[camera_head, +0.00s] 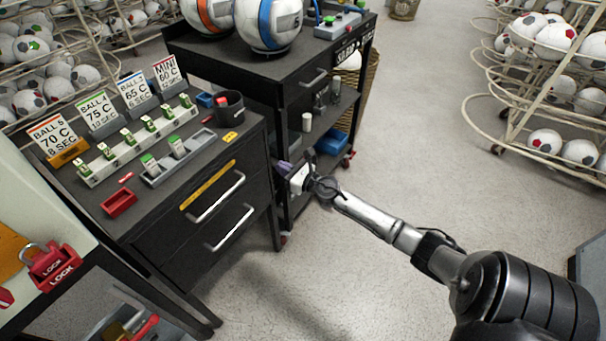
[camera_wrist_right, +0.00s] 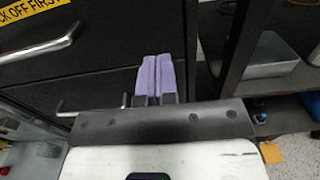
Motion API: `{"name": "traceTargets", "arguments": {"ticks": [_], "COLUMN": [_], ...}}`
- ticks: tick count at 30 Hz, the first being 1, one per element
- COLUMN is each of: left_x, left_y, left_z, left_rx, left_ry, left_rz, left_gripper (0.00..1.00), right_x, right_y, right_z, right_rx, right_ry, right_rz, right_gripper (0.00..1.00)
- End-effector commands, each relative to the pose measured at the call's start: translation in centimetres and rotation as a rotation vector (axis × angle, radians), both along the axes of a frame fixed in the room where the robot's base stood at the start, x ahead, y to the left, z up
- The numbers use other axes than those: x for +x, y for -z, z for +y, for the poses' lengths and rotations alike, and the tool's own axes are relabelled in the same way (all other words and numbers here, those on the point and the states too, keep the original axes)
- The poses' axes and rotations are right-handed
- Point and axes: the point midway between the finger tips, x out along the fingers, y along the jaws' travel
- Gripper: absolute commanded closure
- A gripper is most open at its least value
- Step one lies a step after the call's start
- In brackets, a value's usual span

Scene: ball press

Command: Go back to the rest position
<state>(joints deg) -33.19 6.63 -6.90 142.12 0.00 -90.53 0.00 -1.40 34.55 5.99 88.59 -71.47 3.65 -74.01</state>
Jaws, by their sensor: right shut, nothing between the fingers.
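My right arm comes in from the lower right in the head view. My right gripper (camera_head: 284,168) is at its far end, beside the right side of the black drawer cabinet (camera_head: 200,240) and in front of the lower shelves of the black cart (camera_head: 290,100). In the right wrist view the two purple fingers of my right gripper (camera_wrist_right: 153,78) lie together with nothing between them. They point toward the dark cabinet front and a drawer handle (camera_wrist_right: 75,106). Whether they touch anything cannot be told. My left gripper is not in view.
The cabinet top holds signs (camera_head: 98,113), a white rack (camera_head: 130,146), a red tray (camera_head: 119,203) and a black cup (camera_head: 229,106). Two large balls sit on the cart. Racks of balls (camera_head: 550,90) stand at the right and back left. The floor (camera_head: 400,130) between is clear.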

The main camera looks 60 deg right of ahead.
Motion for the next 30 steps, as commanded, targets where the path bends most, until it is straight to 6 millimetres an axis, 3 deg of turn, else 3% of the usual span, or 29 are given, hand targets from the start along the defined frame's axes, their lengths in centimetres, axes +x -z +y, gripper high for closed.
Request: {"name": "traceTargets", "arguments": {"ticks": [6,12,30], "left_x": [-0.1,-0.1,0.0], "left_y": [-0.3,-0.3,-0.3], "left_z": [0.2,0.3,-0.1], "left_rx": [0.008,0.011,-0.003], "left_ry": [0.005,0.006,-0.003], "left_rz": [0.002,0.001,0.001], "left_gripper": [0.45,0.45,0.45], "right_x": [-3.7,-5.9,-6.9], "right_y": [0.0,0.0,-0.1], "right_z": [0.2,0.2,0.2], "right_rx": [0.002,0.002,0.066], "right_ry": [-0.001,0.0,0.003], "right_rz": [0.001,-0.001,-0.006], "right_gripper": [1.0,1.0,1.0]}}
